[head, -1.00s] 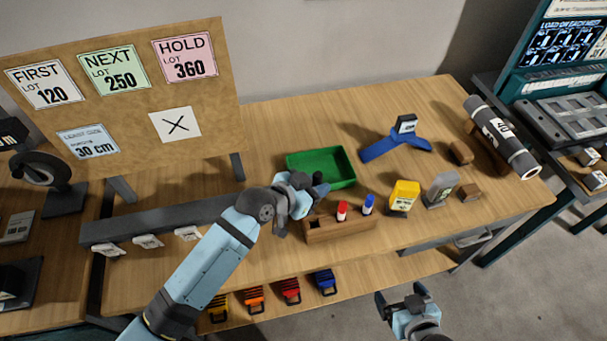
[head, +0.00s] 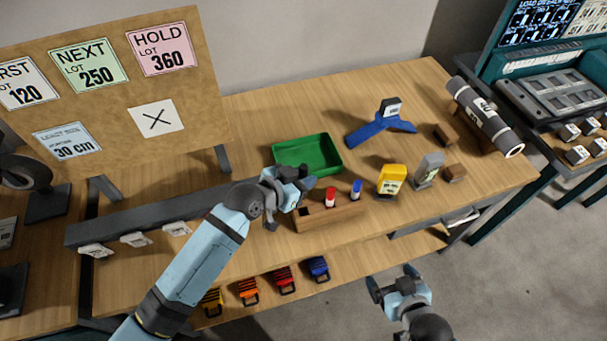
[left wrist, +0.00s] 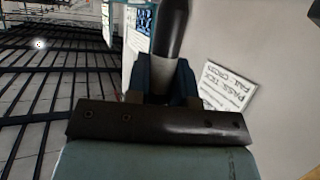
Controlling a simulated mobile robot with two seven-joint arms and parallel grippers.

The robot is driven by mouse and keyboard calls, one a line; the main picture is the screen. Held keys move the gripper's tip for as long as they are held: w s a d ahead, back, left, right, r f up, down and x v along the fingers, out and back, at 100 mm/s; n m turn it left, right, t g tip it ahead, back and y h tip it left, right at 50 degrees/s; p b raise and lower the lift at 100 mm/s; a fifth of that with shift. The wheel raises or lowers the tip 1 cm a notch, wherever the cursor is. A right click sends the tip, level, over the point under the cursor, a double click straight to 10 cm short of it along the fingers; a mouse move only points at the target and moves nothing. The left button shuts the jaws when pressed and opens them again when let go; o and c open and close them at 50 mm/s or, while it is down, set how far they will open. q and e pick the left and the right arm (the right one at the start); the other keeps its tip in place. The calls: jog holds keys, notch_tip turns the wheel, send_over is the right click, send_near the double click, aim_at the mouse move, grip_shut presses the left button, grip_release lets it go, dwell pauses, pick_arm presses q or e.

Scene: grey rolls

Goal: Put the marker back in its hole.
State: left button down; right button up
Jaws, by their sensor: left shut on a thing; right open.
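A wooden block (head: 331,216) on the bench holds a red-capped marker (head: 330,196) and a blue-capped marker (head: 356,189), both upright. My left gripper (head: 299,184) is above and just behind the left end of the block, which it partly hides. In the left wrist view, my left gripper (left wrist: 165,80) is shut on a dark marker (left wrist: 172,30). In the head view that marker is hard to tell from the dark gripper. A hole at the block's left end is partly hidden. My right gripper (head: 393,280) is open and empty in front of the bench.
A green tray (head: 338,168) is just behind the left gripper. A blue stand (head: 375,131) is further back. A grey rail (head: 140,216) lies at the left.

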pick_arm(q)
jog(key=b, duration=0.3)
send_over(304, 206)
jog(key=s, duration=0.2)
jog(key=shift+n+t+y, duration=0.3)
jog(key=shift+w+f, duration=0.1)
jog(key=shift+f, duration=3.05)
jog(key=shift+p, duration=0.8)
jog(key=shift+f+b, duration=2.2)
jog(key=shift+f, duration=1.1)
jog(key=c, duration=0.9)
grip_release()
jog(key=v, duration=1.4)
jog(key=shift+b, duration=0.35)
